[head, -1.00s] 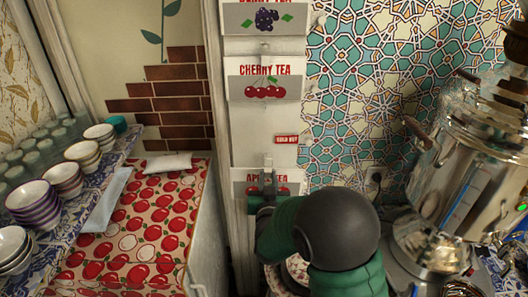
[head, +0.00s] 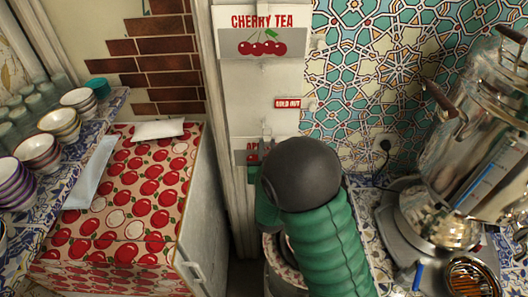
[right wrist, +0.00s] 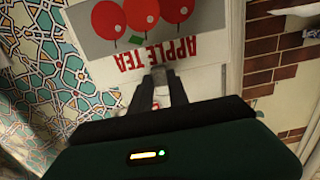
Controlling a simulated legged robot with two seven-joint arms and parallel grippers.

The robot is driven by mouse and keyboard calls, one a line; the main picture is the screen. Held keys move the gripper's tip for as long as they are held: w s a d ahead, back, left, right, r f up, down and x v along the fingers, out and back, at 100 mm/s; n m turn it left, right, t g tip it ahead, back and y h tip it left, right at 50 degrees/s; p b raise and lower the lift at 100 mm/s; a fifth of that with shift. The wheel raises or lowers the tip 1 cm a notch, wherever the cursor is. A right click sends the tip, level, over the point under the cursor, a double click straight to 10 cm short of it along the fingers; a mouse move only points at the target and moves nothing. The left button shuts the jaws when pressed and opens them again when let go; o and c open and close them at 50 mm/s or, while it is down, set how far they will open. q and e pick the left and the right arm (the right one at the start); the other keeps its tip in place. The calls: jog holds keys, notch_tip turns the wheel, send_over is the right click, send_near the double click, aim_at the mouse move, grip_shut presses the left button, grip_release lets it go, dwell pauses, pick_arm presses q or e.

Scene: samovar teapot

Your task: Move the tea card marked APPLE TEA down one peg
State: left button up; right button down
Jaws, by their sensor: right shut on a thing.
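The APPLE TEA card (head: 243,149) hangs low on the white post in the head view, mostly hidden behind my right arm. In the right wrist view the card (right wrist: 98,76) appears upside down, with red apples and red lettering. In the head view my wrist hides most of this gripper. The CHERRY TEA card (head: 262,38) hangs above on the same post, with a SOLD OUT tag (head: 287,103) between them. My left gripper is out of view.
A steel samovar (head: 490,140) stands at the right on the counter. A cabinet with an apple-print cloth (head: 130,200) is left of the post. Stacked bowls (head: 40,150) line a shelf at the far left. A wall socket with a plug (head: 384,143) is right of the post.

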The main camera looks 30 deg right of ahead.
jog(key=shift+w+d+r, duration=0.1)
jog(key=shift+w+d, duration=0.1)
jog(key=shift+a+r, duration=0.2)
jog(key=w, duration=0.1)
jog(key=w+d+f+b, duration=0.1)
jog(key=w, duration=0.1)
jog(key=shift+f, duration=0.1)
jog(key=shift+d+f+b, duration=0.15)
jog(key=shift+d+b, duration=0.15)
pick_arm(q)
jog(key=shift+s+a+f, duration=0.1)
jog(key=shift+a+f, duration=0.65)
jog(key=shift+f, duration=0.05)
pick_arm(e)
jog(key=shift+w+a, duration=0.1)
jog(key=shift+a, duration=0.45)
